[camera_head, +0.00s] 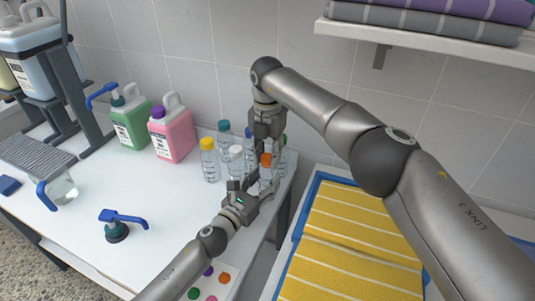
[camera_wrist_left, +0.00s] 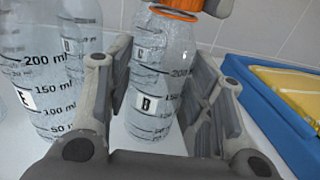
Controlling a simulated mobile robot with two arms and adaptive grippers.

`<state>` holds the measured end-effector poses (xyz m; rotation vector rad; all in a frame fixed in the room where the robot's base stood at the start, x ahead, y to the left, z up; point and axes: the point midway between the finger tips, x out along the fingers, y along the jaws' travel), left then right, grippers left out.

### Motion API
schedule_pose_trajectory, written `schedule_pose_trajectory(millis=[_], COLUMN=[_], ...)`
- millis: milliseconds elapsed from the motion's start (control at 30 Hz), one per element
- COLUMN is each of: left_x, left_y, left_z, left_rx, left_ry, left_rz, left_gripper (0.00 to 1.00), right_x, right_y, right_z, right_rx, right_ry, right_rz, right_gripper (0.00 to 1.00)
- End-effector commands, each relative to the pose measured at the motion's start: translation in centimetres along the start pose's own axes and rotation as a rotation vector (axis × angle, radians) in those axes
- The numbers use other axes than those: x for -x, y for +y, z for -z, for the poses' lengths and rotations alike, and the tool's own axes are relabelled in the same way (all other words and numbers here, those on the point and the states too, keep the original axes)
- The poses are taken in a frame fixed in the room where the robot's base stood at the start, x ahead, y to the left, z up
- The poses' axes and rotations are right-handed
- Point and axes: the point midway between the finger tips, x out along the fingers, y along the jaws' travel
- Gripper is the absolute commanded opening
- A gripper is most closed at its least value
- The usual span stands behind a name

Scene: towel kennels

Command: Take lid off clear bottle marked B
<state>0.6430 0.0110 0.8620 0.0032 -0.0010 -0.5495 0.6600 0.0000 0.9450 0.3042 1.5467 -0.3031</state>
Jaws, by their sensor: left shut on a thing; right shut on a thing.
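The clear bottle marked B (camera_wrist_left: 158,75) stands upright between the fingers of my left gripper (camera_wrist_left: 157,105), its label and volume marks facing the wrist camera. It is partly hidden behind the left gripper (camera_head: 258,186) in the head view. Its orange lid (camera_head: 266,159) is at the top of the bottle and also shows in the left wrist view (camera_wrist_left: 180,9). My right gripper (camera_head: 267,150) reaches down from above and is shut on the orange lid. I cannot tell whether the lid has turned.
Other clear bottles stand close by, including one with a yellow lid (camera_head: 207,143) and one with a white lid (camera_head: 236,151). A pink jug (camera_head: 172,135) and a green jug (camera_head: 130,122) stand behind left. Yellow towels (camera_head: 350,240) lie in a blue-rimmed crate at right.

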Motion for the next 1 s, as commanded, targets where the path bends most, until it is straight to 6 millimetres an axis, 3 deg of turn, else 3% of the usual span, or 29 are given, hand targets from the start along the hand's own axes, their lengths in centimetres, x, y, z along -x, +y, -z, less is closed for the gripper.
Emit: schedule_pose_trajectory(millis=[1000], left_x=[0.04], left_y=[-0.12], left_z=[0.12], left_rx=[0.0], left_ry=[0.002], left_rz=[0.002], left_gripper=[0.0], right_x=[0.16], right_y=[-0.02], right_z=[-0.08], right_rx=[1.616], right_ry=[-0.004], right_rz=[-0.002], right_gripper=[0.01])
